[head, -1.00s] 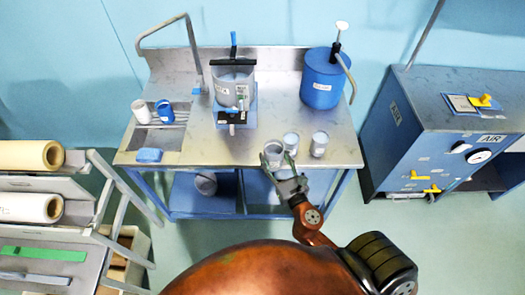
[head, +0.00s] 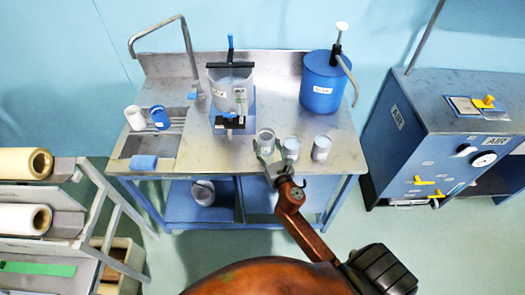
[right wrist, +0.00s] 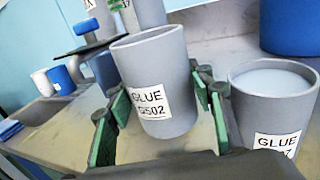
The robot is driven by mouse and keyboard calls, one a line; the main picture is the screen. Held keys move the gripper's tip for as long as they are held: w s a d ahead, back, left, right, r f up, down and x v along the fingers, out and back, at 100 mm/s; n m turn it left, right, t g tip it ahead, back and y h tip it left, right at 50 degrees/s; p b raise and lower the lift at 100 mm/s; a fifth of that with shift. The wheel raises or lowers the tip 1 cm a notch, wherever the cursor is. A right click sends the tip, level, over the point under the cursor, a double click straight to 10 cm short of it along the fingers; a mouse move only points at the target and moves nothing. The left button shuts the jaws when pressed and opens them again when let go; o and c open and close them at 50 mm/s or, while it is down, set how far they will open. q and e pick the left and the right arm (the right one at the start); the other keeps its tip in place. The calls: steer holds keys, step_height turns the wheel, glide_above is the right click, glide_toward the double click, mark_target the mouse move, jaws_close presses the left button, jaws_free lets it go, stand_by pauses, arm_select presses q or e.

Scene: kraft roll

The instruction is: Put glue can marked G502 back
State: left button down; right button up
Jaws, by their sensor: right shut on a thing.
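The grey glue can marked G502 (right wrist: 155,85) is between the green-padded fingers of my right gripper (right wrist: 165,115) in the right wrist view. It is slightly tilted in that view, and its label faces the camera. In the head view the can (head: 265,143) is at the front of the steel bench, at the left end of a row of cans. My right gripper (head: 271,162) is shut on it from the front. I cannot tell whether its base touches the bench. My left gripper is not in view.
A second glue can (right wrist: 275,105) with pale contents stands close on the right; its label is partly cut off. A third can (head: 321,148) is farther right. A mixing pot (head: 232,90) stands behind left, a blue pump drum (head: 322,85) behind right. Bench front-left of the can is clear.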

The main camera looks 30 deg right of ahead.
mark_target(263, 149)
steer(key=shift+w+f, duration=0.5)
steer(key=shift+f, duration=0.1)
steer(key=f+b, duration=0.2)
steer(key=f, duration=0.1)
steer(key=shift+w+a+f, duration=0.1)
steer(key=shift+w+f, duration=0.05)
steer(key=shift+w, duration=0.25)
steer(key=shift+f+b, duration=0.25)
steer(key=shift+b, duration=0.05)
steer(key=shift+f, duration=0.15)
steer(key=o, duration=1.5)
steer(key=shift+o, duration=0.2)
